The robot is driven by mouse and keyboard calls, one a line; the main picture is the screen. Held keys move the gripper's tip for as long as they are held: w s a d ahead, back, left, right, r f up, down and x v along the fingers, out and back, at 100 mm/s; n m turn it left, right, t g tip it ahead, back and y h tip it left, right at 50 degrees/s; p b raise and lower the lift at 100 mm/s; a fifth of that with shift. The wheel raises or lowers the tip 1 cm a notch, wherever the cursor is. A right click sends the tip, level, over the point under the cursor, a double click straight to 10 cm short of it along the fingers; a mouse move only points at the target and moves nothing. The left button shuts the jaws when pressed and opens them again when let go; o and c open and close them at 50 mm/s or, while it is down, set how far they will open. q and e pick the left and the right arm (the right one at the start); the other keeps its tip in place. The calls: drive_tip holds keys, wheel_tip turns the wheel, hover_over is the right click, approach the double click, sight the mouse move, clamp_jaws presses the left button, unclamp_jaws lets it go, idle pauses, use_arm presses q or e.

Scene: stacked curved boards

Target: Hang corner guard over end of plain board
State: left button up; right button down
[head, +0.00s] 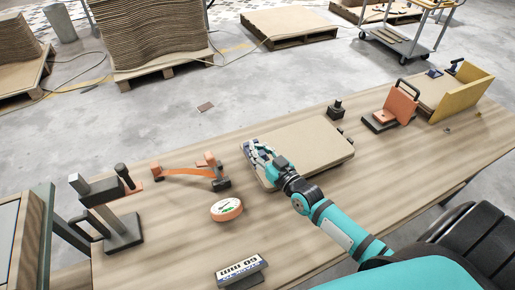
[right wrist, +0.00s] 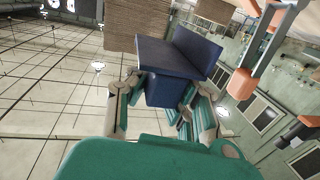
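The plain board (head: 308,142) is a thick tan slab lying flat on the wooden table. My right gripper (head: 258,156) is at its left end in the head view. In the right wrist view, the fingers of my right gripper (right wrist: 172,98) are closed around the block of a dark blue corner guard (right wrist: 168,57). The guard has two flat plates meeting at an angle, and its plates stand beyond the fingertips. In the head view the guard is mostly hidden by the hand, so I cannot tell whether it touches the board. My left gripper is not in view.
An orange-faced block (head: 400,105) and a yellow-edged fixture (head: 462,92) stand at right.

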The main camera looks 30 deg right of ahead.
drive_tip(key=shift+f+b, duration=1.65)
drive_tip(key=shift+f, duration=0.95)
drive_tip(key=shift+f+b, duration=0.4)
drive_tip(key=shift+f, duration=0.15)
drive_tip(key=c, duration=1.3)
unclamp_jaws()
drive_tip(key=shift+s, duration=0.1)
drive_tip(key=s, duration=0.4)
drive_tip(key=s+d, duration=0.1)
drive_tip(key=s, duration=0.2)
drive_tip(key=s+d, duration=0.1)
drive_tip(key=s, duration=0.3)
drive_tip(key=shift+s, duration=0.35)
